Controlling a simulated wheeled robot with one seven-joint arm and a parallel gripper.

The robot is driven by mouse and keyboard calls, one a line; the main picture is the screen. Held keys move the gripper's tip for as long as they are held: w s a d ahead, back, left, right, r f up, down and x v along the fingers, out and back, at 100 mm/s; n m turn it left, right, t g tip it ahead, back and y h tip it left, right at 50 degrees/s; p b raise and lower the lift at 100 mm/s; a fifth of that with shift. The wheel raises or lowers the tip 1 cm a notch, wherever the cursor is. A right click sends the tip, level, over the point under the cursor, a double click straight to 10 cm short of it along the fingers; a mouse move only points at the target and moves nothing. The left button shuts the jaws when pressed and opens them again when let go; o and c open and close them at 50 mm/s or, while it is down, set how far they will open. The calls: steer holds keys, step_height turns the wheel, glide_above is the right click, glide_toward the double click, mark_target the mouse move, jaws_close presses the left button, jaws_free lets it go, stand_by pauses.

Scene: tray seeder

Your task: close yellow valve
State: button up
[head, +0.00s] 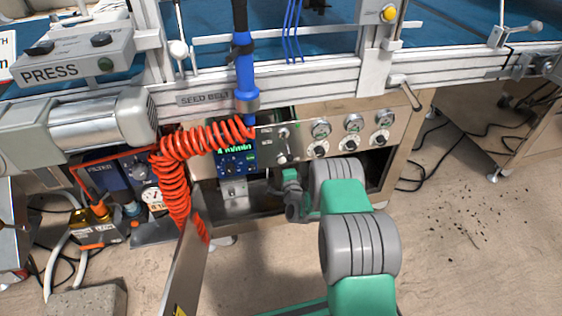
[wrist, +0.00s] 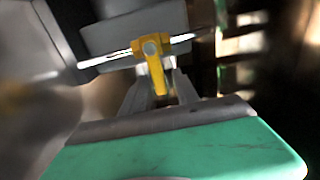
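In the wrist view the yellow valve handle (wrist: 155,68) sits on a grey body with a bright metal pipe running left and right of it. The handle's lever points down in the picture, toward my gripper. My gripper (wrist: 158,88) is open, with one grey finger on each side of the lever's end. I see gaps beside the lever, and I cannot tell whether either finger touches it. In the head view my gripper (head: 292,208) reaches in below the control panel. The yellow valve is hidden in that view.
The panel (head: 265,146) with gauges and knobs is just above my arm. An orange coiled hose (head: 172,180) hangs to the left, near a metal plate edge (head: 190,265). A yellow knob (head: 389,14) is on the upper frame. Floor at right is mostly open, with scattered dark seeds.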

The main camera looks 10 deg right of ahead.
steer(key=s+p, duration=0.1)
steer(key=s, duration=0.6)
steer(key=shift+s, duration=0.4)
